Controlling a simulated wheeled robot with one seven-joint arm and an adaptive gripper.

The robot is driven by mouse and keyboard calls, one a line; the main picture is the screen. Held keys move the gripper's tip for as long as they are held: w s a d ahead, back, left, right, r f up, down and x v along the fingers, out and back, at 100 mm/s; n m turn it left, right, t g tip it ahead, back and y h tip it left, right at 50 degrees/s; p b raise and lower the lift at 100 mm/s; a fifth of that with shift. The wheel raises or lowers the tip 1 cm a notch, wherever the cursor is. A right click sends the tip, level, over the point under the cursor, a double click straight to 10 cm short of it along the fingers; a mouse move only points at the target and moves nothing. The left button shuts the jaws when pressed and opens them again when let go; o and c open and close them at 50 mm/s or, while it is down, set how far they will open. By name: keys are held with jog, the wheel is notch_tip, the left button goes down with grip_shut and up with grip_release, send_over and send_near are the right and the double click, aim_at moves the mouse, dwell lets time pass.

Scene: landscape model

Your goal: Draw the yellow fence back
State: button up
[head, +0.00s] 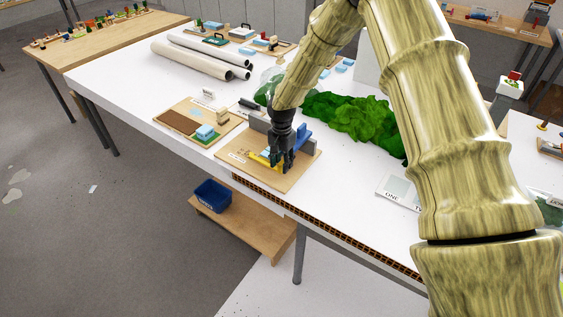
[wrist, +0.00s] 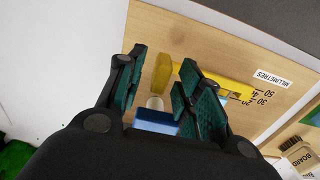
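The yellow fence (head: 259,161) is a low bar on a wooden board (head: 238,172) on the white table. In the wrist view the bar (wrist: 228,82) runs along a printed scale, with a thicker yellow end piece (wrist: 162,73) at its left. My gripper (head: 281,167) points down over the board beside the fence. In the wrist view my gripper (wrist: 160,85) is open, with a clear gap between its dark green pads. The yellow end piece shows in that gap; I cannot tell whether a pad touches it. A blue block (wrist: 157,121) lies partly hidden behind my gripper.
A blue upright part (head: 303,137) and a grey wall stand at the board's back. A second board (head: 180,122) with a light blue block lies to the left. Green foliage (head: 350,115) is behind. A blue bin (head: 213,196) sits on a low shelf below.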

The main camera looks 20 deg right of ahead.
jog(key=shift+f, duration=0.2)
jog(key=shift+w+f, duration=0.2)
jog(key=shift+f, duration=0.3)
jog(key=shift+s+r, duration=0.15)
jog(key=shift+c, duration=0.2)
grip_shut()
jog(key=shift+s+a, duration=0.5)
jog(key=shift+a, duration=0.2)
jog(key=shift+s+a, duration=0.5)
jog(key=shift+a, duration=0.15)
